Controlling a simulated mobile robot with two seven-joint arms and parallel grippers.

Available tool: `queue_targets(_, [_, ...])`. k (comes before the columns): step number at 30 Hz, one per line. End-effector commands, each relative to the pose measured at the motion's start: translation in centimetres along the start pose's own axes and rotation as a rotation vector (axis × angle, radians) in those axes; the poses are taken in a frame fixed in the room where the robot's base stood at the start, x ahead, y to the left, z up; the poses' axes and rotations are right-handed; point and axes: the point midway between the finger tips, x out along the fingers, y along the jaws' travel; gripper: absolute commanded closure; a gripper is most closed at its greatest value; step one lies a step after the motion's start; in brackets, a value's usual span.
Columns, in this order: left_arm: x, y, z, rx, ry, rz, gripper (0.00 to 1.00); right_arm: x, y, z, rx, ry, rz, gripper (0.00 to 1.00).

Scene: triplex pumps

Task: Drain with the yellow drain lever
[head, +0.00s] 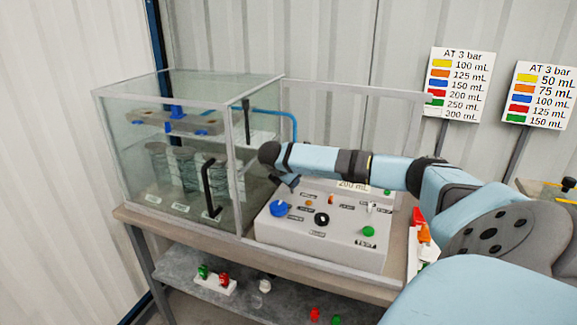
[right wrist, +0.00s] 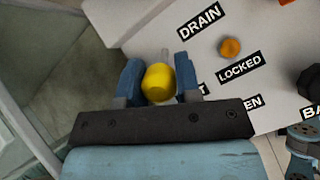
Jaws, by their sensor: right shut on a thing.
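The yellow drain lever (right wrist: 159,83) shows in the right wrist view, between the two blue fingers of my right gripper (right wrist: 160,80). The gripper is shut on it. A DRAIN label (right wrist: 200,20) is printed on the panel beside it. In the head view my right arm reaches in from the right to the back left of the white control panel (head: 320,245). There my right gripper (head: 288,183) is small and the yellow lever is hidden by the arm. My left gripper is not in view.
A glass-walled case (head: 165,165) with a black door handle (head: 209,190) stands left of the panel. The panel bears a blue knob (head: 278,208), a black knob (head: 321,219) and a green button (head: 368,231). A lower shelf (head: 260,300) holds small red and green parts.

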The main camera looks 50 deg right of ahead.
Motion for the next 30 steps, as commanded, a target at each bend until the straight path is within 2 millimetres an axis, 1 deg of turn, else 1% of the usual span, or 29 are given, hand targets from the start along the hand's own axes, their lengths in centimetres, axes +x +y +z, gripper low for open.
queue_targets(17, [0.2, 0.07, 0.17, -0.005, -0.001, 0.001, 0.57, 0.12, -0.09, -0.11, -0.001, -0.012, 0.005, 1.0])
queue_targets(18, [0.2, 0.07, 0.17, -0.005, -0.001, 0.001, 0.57, 0.13, -0.1, -0.11, -0.001, -0.012, 0.005, 0.62])
queue_targets(20, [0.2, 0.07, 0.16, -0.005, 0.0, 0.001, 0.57, 0.13, -0.09, -0.1, -0.001, -0.012, 0.005, 0.48])
queue_targets(21, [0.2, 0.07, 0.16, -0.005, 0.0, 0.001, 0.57, 0.12, -0.08, -0.08, -0.001, -0.012, 0.005, 0.43])
queue_targets(30, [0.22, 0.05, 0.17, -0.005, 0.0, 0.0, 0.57, -0.08, -0.03, 0.0, 0.001, -0.012, 0.006, 0.43])
